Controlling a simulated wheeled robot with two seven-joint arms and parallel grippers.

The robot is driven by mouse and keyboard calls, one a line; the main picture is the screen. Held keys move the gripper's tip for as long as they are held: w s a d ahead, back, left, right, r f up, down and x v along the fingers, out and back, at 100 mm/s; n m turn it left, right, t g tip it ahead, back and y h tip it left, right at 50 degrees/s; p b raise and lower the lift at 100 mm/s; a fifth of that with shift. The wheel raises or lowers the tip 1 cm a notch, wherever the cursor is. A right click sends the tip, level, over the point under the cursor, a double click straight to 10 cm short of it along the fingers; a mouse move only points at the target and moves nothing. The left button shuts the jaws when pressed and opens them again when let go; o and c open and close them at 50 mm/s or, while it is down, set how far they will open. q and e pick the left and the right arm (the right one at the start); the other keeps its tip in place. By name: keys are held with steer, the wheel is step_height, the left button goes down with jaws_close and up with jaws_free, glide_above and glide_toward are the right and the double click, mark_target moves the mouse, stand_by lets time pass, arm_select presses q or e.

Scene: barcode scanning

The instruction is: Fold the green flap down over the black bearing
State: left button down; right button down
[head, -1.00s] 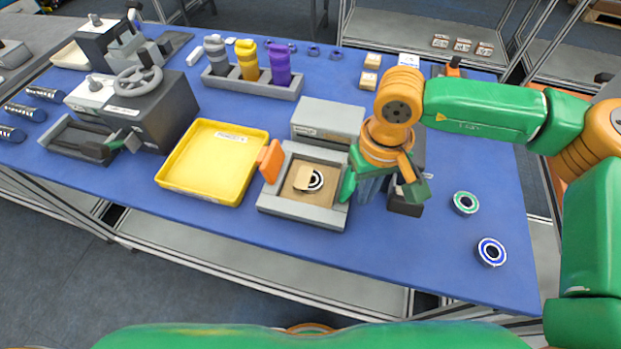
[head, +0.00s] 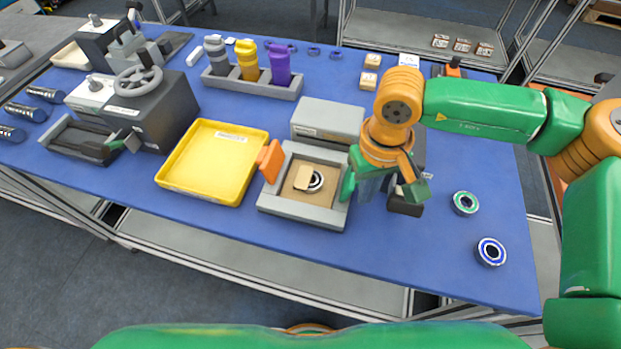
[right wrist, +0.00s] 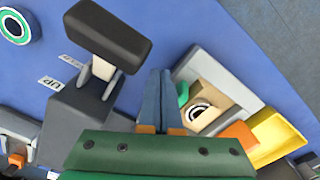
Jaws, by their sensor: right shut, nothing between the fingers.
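The black bearing (head: 317,181) with a white ring lies in the cardboard-lined grey fixture (head: 278,212), partly hidden by a tan flap (head: 303,176). It also shows in the right wrist view (right wrist: 197,112). The green flap (head: 348,183) stands up at the fixture's right side; it shows small in the right wrist view (right wrist: 183,92). The orange flap (head: 269,161) stands up at the left side. My right gripper (head: 369,187) is shut and empty, fingers pointing down just right of the green flap. Its closed blue-grey fingers (right wrist: 160,75) fill the wrist view's middle. Contact cannot be told.
A yellow tray (head: 180,188) is left of the fixture and a grey box (head: 328,120) behind it. A black-headed device (right wrist: 108,38) stands close to my right gripper. Two bearings, green-ringed (head: 465,203) and blue-ringed (head: 491,251), lie on the right.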

mark_target(347, 190)
steer(key=shift+a, duration=0.1)
steer(key=shift+w+a, duration=0.15)
steer(key=shift+a, duration=0.4)
steer(key=shift+a+b, duration=0.3)
steer(key=shift+a, duration=0.05)
steer(key=shift+w+a, duration=0.1)
steer(key=shift+a, duration=0.7)
steer(key=shift+w+a, duration=0.2)
steer(key=shift+a, duration=0.3)
steer(key=shift+w+a, duration=0.15)
steer(key=shift+a, duration=0.3)
steer(key=shift+w+a, duration=0.25)
steer(key=shift+a, duration=0.55)
